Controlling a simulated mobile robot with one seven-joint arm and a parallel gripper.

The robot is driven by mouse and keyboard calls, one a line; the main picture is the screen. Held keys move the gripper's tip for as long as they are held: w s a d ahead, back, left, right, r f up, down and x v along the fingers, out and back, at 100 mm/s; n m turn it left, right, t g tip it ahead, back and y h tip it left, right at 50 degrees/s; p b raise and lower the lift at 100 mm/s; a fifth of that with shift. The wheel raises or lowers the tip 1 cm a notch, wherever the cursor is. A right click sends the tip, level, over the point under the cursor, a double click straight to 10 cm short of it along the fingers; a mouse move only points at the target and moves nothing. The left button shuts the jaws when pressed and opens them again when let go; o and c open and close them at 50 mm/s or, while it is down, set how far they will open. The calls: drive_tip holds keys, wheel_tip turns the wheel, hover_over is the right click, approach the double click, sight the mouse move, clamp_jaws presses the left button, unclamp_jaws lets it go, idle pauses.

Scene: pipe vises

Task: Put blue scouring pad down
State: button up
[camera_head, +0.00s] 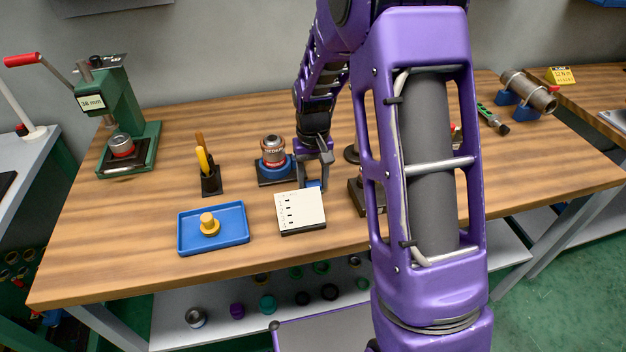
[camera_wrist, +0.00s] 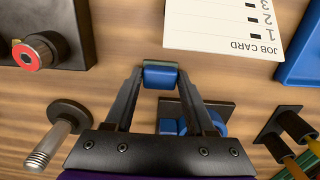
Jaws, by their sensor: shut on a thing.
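My gripper (camera_head: 314,178) is shut on the blue scouring pad (camera_wrist: 163,75), which sits between the two fingertips in the wrist view. In the head view a little of the blue pad (camera_head: 314,184) shows at the fingertips, just behind the job card (camera_head: 300,209). The pad is over bare wooden tabletop (camera_wrist: 125,60) beside the white job card (camera_wrist: 225,25). I cannot tell whether the pad touches the wood.
A blue tray (camera_head: 185,246) with a yellow knobbed piece stands left of the card. A blue-based stand (camera_head: 262,178) holding a metal part is close left of my gripper. A dark block (camera_wrist: 75,40) with a red-faced knob and a round-based metal post (camera_wrist: 50,145) are nearby.

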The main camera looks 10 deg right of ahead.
sight(313, 183)
drive_tip(key=shift+f, duration=0.1)
drive_tip(key=shift+f, duration=0.15)
drive_tip(key=o, duration=1.2)
drive_tip(key=shift+r, duration=0.2)
wheel_tip(313, 183, up, 12)
drive_tip(key=shift+r+p, duration=0.1)
drive_tip(key=shift+p, duration=0.55)
